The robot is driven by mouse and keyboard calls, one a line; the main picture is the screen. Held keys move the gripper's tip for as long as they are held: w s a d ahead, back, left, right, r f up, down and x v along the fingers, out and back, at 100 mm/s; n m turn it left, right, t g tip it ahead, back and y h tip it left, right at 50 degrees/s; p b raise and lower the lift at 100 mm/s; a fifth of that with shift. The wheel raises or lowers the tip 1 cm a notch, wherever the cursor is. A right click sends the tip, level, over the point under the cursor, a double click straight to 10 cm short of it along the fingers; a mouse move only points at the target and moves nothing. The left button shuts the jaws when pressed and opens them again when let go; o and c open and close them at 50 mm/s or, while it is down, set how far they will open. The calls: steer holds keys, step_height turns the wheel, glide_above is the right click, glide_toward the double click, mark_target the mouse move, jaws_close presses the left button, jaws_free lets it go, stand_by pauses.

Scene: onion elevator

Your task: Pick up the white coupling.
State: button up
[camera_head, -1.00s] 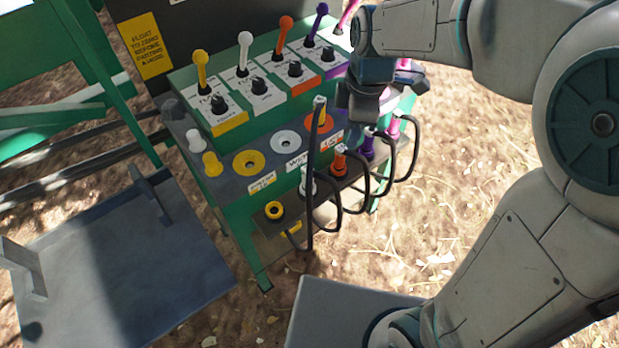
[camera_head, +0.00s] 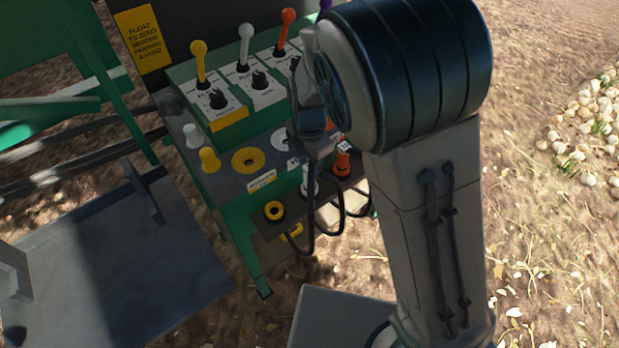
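The white coupling (camera_head: 310,184) stands upright in the lower rack (camera_head: 268,228) on the front of the green hydraulic stand, with a black hose hanging below it. My gripper (camera_head: 312,148) is a dark shape just above the white coupling and over the upper panel, apart from it as far as I can see. My forearm covers much of the gripper, and its fingers cannot be made out. The white ring socket (camera_head: 279,136) is partly hidden behind my gripper. An orange coupling (camera_head: 342,160) stands to the right, partly covered by my arm.
A yellow lever (camera_head: 200,62), white lever (camera_head: 245,45) and orange lever (camera_head: 286,30) rise behind. A white cap (camera_head: 192,135), yellow cap (camera_head: 209,160) and yellow ring socket (camera_head: 245,161) sit left. An empty yellow-ringed holder (camera_head: 274,211) is in the rack. A grey metal platform (camera_head: 120,270) lies at left.

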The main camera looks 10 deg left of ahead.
mark_target(310, 175)
steer(key=shift+w+f, duration=0.1)
steer(key=shift+f, duration=2.6)
jaws_close()
